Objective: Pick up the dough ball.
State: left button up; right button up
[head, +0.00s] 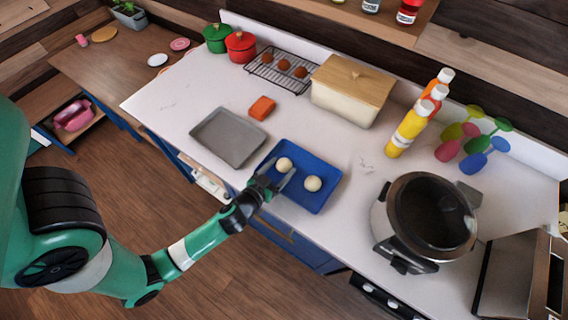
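Two pale, round dough balls lie on a blue tray (325,203) near the front edge of the white counter. One dough ball (284,164) is at the tray's left part, and the other dough ball (313,184) is at its right. My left gripper (281,172) reaches over the tray's front left side. Its two fingers are apart, with the left dough ball just at or beyond the fingertips. I cannot tell whether they touch it or how high they are. The right dough ball is clear of the gripper. My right gripper is not in view.
An empty grey tray (228,137) lies left of the blue tray, with an orange block (262,108) behind it. A lidded cream box (349,91), a wire rack (281,71) and sauce bottles (409,128) stand behind. A large pot (430,218) is at right.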

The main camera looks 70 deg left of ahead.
aim_at(280, 169)
pick_arm(q)
jog(key=c, duration=1)
jog(key=shift+o, duration=0.2)
notch_tip(280, 169, up, 10)
jog(key=p, duration=0.5)
